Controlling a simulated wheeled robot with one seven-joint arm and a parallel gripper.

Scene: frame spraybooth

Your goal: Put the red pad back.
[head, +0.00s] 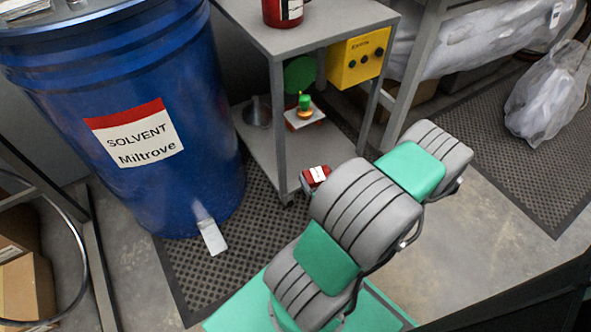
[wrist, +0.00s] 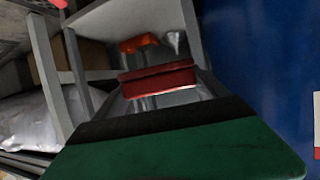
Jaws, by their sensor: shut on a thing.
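The red pad (wrist: 158,80) lies across the fingertips of my gripper (wrist: 172,98) in the wrist view, and the gripper is shut on it. The pad looks like a flat red block. In the head view a small red block with a white label (head: 316,177) shows at the edge of my arm, low in front of the grey cart; it seems to be the same pad. My arm hides the gripper's fingers there. The pad is held in front of the cart's lower shelf (head: 280,160), seemingly clear of it.
On the lower shelf are a green-and-orange item on a white pad (head: 304,112) and a grey cone (head: 257,111). The blue solvent drum (head: 120,110) is close on the left.

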